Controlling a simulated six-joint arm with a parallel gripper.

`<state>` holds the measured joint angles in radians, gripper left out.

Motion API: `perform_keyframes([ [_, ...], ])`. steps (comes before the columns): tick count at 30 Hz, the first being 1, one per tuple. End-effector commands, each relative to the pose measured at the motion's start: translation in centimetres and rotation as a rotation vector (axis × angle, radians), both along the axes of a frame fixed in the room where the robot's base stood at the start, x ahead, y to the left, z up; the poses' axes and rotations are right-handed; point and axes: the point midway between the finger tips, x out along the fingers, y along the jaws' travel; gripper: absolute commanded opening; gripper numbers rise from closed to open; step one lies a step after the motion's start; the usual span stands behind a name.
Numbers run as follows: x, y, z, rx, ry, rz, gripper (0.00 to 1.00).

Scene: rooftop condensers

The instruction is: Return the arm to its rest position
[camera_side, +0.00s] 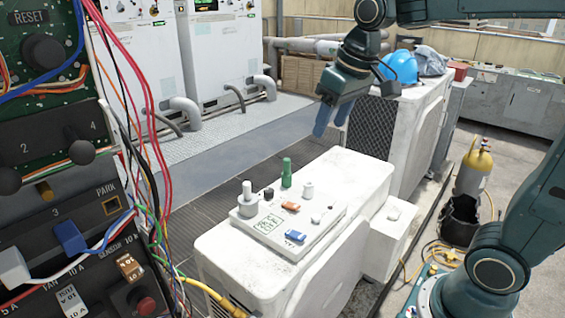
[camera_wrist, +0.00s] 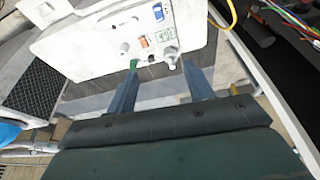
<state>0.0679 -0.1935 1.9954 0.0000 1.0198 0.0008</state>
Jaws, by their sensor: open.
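My gripper (camera_side: 333,117) hangs in the air above and behind the white condenser unit (camera_side: 215,245). Its two blue fingers are apart with nothing between them. In the wrist view my gripper (camera_wrist: 160,88) shows both fingers spread, pointing toward the unit's control plate. The control plate (camera_side: 325,232) on top of the unit carries a green knob (camera_side: 286,172), a grey knob (camera_side: 247,200), an orange switch (camera_side: 290,207), a blue switch (camera_side: 295,236) and small white and black knobs. The fingers look clear of all of these.
An open panel with loose wires (camera_side: 120,100) fills the left foreground. A second condenser (camera_side: 415,125) with a blue hard hat (camera_side: 400,67) stands behind my gripper. A yellow cylinder (camera_side: 474,170) stands at the right. Grey walkway (camera_side: 215,160) lies clear at the back left.

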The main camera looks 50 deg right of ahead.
Motion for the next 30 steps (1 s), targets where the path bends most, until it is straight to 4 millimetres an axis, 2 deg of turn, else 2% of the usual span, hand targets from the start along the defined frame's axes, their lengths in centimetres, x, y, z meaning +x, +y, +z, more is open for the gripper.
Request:
perform_keyframes([
  [1,-1.3,0.3,0.1,-0.001,-0.015,0.006,0.52],
  [8,-6.5,1.2,-0.6,-0.003,-0.070,0.028,0.52],
  [18,-13.1,2.0,-3.3,-0.006,-0.145,0.058,0.52],
  [24,-14.9,2.2,-4.5,-0.006,-0.169,0.067,0.52],
  [30,-15.3,2.3,-4.8,-0.006,-0.172,0.069,0.52],
])
